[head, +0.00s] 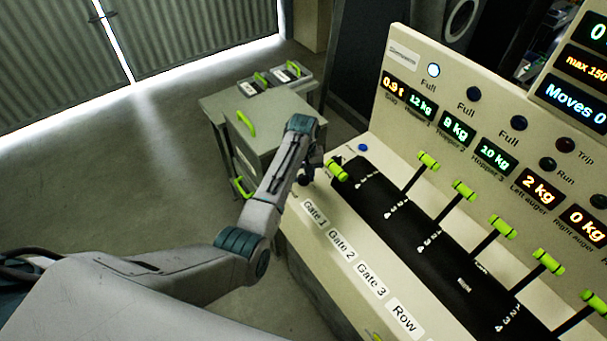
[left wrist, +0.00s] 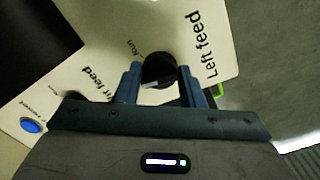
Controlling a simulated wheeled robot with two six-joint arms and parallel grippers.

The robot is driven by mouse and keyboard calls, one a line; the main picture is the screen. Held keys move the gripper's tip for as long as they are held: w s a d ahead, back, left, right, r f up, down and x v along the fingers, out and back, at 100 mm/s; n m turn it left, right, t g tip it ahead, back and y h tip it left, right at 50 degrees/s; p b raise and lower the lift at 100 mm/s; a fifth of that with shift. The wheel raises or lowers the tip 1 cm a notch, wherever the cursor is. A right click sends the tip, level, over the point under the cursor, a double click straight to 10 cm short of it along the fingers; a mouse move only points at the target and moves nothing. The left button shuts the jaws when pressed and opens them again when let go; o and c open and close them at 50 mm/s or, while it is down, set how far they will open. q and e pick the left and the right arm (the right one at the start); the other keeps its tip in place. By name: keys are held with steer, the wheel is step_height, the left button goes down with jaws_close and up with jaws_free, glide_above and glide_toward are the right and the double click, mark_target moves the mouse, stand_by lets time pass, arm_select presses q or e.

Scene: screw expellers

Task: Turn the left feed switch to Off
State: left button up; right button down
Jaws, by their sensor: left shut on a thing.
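The left feed switch (left wrist: 158,66) is a round black knob with a pale pointer mark, beside the printed words "Left feed" in the left wrist view. A small "Run" label is printed near it. My left gripper (left wrist: 160,84) has one finger on each side of the knob and is shut on it. In the head view my left gripper (head: 308,172) is at the left end of the cream console, and the knob is hidden there. The "Off" mark is not readable. My right gripper is not in view.
A blue button (head: 363,147) is close to the gripper. Green-handled gate levers (head: 428,161) rise from the black slotted strip on the console. A grey box (head: 262,122) with green handles stands on a table behind my left arm. Open floor lies at left.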

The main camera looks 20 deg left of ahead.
mark_target(303, 176)
arm_select(q)
steer(key=shift+n, duration=1)
steer(key=o, duration=1)
steer(key=shift+r, duration=0.15)
steer(key=shift+w+r, duration=0.1)
steer(key=shift+r, duration=0.25)
steer(key=shift+r+b, duration=1.8)
steer(key=shift+r, duration=3.15)
